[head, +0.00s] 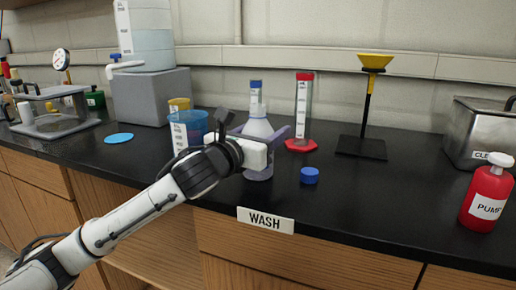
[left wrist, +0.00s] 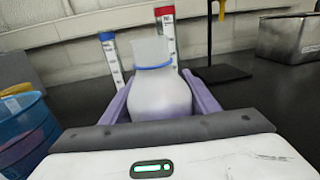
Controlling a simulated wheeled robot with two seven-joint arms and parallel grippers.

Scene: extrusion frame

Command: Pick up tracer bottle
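The bottle (head: 258,128) at my left gripper is pale and translucent, with a rounded body, a blue band at the neck and an open-looking top. It stands upright on the black counter; no label readable as tracer shows. My left gripper (head: 265,135) has its purple fingers on either side of the bottle's body. In the left wrist view the bottle (left wrist: 158,95) sits between the fingers of the left gripper (left wrist: 160,90). Whether both fingers press on it cannot be told. My right gripper is not in view.
A blue cap (head: 309,175) lies right of the bottle. A blue beaker (head: 188,130) stands close left. Behind are a red-based cylinder (head: 302,110) and a blue-topped one (head: 256,88). A yellow funnel stand (head: 362,147), steel box (head: 480,130) and red pump bottle (head: 487,195) are right.

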